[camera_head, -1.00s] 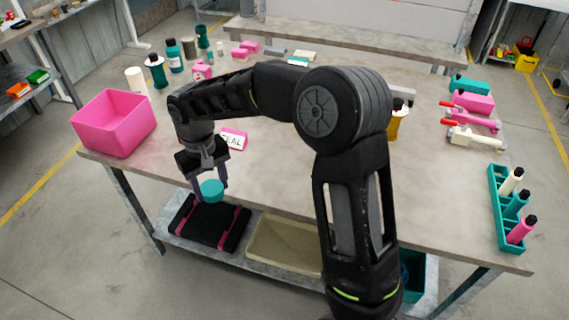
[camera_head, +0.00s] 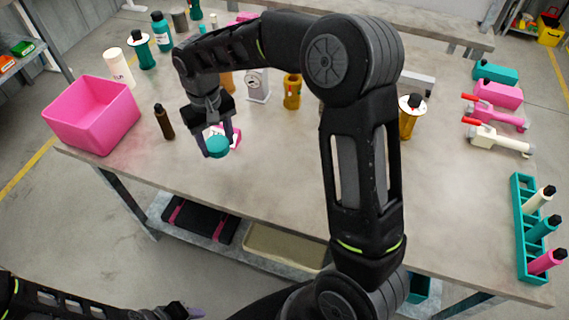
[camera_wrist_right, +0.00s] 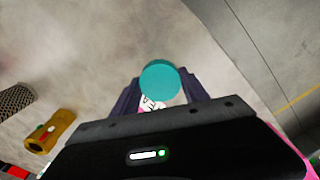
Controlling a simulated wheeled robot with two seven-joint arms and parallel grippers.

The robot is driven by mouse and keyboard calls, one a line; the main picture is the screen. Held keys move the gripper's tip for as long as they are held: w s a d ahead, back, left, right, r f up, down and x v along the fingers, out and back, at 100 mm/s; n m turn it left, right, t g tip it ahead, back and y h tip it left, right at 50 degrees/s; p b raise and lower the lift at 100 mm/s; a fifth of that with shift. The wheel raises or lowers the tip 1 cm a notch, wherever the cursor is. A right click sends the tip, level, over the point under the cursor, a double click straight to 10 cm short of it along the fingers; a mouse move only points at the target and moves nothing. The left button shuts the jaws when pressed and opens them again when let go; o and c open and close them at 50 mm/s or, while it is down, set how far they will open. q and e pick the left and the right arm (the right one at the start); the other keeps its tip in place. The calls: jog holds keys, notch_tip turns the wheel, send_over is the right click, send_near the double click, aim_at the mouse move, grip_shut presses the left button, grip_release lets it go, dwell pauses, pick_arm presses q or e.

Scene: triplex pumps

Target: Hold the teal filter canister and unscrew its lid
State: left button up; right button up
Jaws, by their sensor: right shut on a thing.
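My right gripper (camera_head: 218,142) is shut on a teal round piece (camera_head: 217,148), which I take to be the teal filter canister. In the right wrist view the teal piece (camera_wrist_right: 160,80) shows a flat round face between the dark fingers (camera_wrist_right: 160,94). I cannot make out a lid seam or separate lid. My left gripper (camera_head: 186,312) is low at the bottom edge, away from the canister; its fingers are too unclear to read.
A pink bin (camera_head: 93,115) stands at the table's left end, with a dark brown bottle (camera_head: 164,121) beside it. A teal rack (camera_head: 530,232) with bottles is at the right end. Several bottles stand farther back. The front middle of the tabletop is clear.

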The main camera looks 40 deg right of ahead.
pick_arm(q)
jog(key=shift+o, duration=0.8)
jog(key=shift+f, duration=0.1)
pick_arm(e)
jog(key=shift+d, duration=0.3)
pick_arm(q)
jog(key=o, duration=0.6)
notch_tip(320, 180, down, 2)
jog(key=shift+f+b, duration=0.1)
jog(key=shift+b, duration=1.05)
jog(key=shift+w+f+b, duration=0.1)
jog(key=shift+f+b, duration=0.25)
jog(key=shift+b, duration=0.05)
pick_arm(e)
jog(key=s+d+r+n, duration=0.3)
jog(key=s+d+n, duration=0.3)
jog(key=s+d, duration=0.4)
jog(key=shift+d, duration=1.2)
